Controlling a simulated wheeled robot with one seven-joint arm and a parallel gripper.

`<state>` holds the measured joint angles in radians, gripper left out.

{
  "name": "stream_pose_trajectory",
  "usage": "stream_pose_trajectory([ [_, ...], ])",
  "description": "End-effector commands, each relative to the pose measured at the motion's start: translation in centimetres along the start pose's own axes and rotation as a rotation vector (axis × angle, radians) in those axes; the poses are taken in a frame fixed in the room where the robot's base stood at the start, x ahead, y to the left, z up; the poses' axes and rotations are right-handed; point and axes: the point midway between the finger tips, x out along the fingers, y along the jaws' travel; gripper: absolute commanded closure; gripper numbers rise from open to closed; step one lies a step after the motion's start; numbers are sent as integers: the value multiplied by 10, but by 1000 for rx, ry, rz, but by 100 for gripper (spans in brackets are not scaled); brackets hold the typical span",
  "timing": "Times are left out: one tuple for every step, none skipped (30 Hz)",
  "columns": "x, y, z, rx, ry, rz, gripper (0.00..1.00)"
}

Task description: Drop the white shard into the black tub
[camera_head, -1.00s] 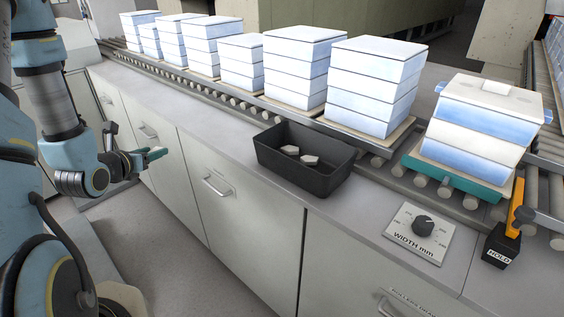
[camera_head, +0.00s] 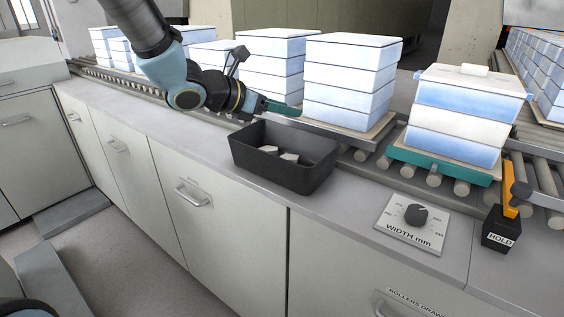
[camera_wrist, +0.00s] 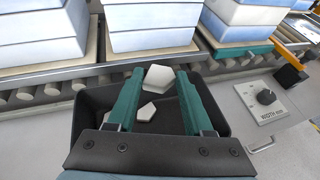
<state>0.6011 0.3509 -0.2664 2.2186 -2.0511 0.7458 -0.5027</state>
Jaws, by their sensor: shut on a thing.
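The black tub (camera_head: 283,172) sits on the grey counter beside the roller track. Two pale shards (camera_head: 289,157) lie on its floor. My gripper (camera_head: 292,109) is over the tub's far side, above its rim. In the wrist view, its teal fingers are shut on a white shard (camera_wrist: 157,79), held between the fingertips over the far part of the tub (camera_wrist: 90,108). More pale pieces (camera_wrist: 146,112) lie below inside the tub. The held shard cannot be made out in the head view.
Stacks of white and blue blocks (camera_head: 350,82) stand on the rollers just behind the tub, close to my gripper. A teal-based stack (camera_head: 455,130) stands at right. A width dial (camera_head: 415,214) and a HOLD block (camera_head: 500,230) are right of the tub. Counter left of it is clear.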

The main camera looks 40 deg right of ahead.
Motion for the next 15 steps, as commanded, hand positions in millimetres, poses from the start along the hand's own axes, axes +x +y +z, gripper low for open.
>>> stream_pose_trajectory([
  [2, -1, -2, 0, 0, -2, 100],
  [2, -1, -3, 0, 0, -2, 100],
  [3, -1, -6, 0, 0, -2, 100],
  [4, -1, -8, 0, 0, -2, 100],
  [5, 0, -10, -1, 0, -2, 100],
  [6, 0, -14, -1, 0, -1, 100],
  [7, 0, -17, -2, 0, -1, 100],
  [9, 0, -20, -2, 0, -1, 100],
  [10, 0, -25, -2, 0, -1, 100],
  [12, 0, -28, -2, 0, -1, 100],
  [13, 0, -32, -2, 0, -1, 100],
  [15, 0, -36, -2, 0, -1, 100],
  [16, 0, -39, -3, 0, -1, 100],
  [18, 0, -42, -2, 0, -1, 100],
  [19, 0, -46, -1, -1, 0, 100],
])
